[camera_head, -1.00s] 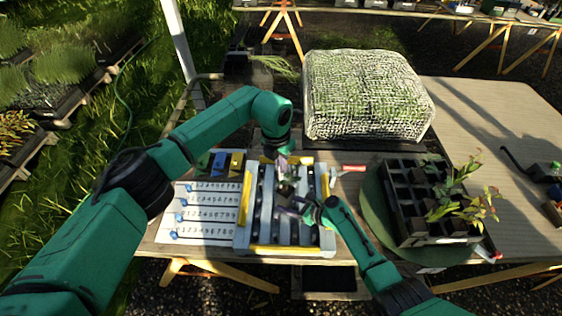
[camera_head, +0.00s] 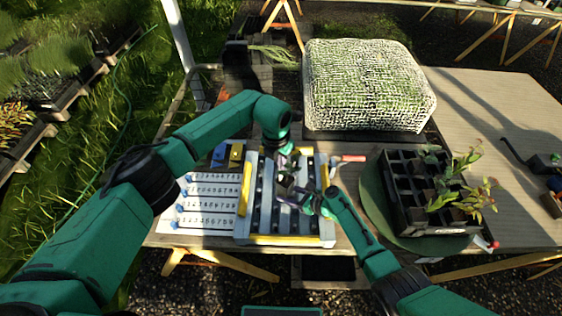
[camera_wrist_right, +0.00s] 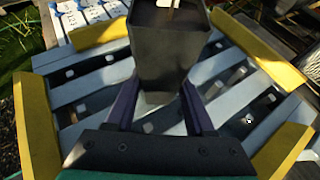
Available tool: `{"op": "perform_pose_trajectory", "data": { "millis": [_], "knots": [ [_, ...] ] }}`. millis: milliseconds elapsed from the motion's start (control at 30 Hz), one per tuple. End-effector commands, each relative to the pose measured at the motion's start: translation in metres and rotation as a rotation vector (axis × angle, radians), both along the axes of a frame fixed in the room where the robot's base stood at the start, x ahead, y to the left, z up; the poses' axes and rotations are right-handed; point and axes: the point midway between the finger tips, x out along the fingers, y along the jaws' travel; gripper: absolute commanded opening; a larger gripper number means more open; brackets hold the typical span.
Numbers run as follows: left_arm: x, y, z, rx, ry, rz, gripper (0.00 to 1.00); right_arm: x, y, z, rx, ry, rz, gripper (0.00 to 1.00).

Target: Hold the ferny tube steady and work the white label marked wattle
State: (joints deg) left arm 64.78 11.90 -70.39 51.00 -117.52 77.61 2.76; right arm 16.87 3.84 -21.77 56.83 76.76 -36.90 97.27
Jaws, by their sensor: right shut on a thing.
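A dark, square-sided tube (camera_wrist_right: 168,52) stands in my right gripper (camera_wrist_right: 160,108) in the right wrist view, its walls between the two jaws. A small part of a white label (camera_wrist_right: 168,3) shows at its top, cut off by the picture's edge, with no readable writing. In the head view the tube (camera_head: 286,183) is small and partly covered by my grippers, over the slatted rack. My right gripper (camera_head: 307,202) reaches it from the lower right. My left gripper (camera_head: 286,152) is just above the tube; its jaws are too small to judge, and the plant is not clear.
The grey slatted rack (camera_head: 259,215) has yellow edge pieces. A numbered white board (camera_head: 212,205) lies left of it. A black cell tray (camera_head: 408,213) with seedlings stands on a green round base at right. A net-covered block (camera_head: 368,85) stands behind. The far right tabletop is mostly clear.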

Motion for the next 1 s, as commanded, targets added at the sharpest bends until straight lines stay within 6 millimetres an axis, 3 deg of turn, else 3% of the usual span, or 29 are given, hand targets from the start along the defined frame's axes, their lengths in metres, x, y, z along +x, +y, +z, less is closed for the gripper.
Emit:
{"op": "perform_pose_trajectory", "data": {
  "millis": [367, 400, 467, 800, 1000],
  "knots": [
    [0.0, 0.0, -0.005, 0.001, 0.0, 0.0, 0.0, 0.0, 0.0, -0.001, -0.001, 0.001, 0.0, 0.23],
    [0.0, 0.0, -0.005, 0.001, 0.001, -0.001, 0.16, 0.0, 0.0, -0.001, -0.001, 0.001, 0.0, 0.23],
    [0.0, 0.0, -0.005, 0.001, 0.001, -0.001, 0.36, 0.0, 0.0, -0.001, -0.001, 0.001, 0.0, 0.23],
    [0.0, 0.0, -0.002, 0.0, -0.001, 0.0, 0.36, 0.0, 0.0, 0.0, -0.001, 0.001, 0.0, 0.23],
    [-0.002, 0.004, 0.037, 0.0, -0.006, -0.002, 0.36, 0.0, 0.0, 0.0, -0.001, 0.0, -0.001, 0.23]
  ]
}}
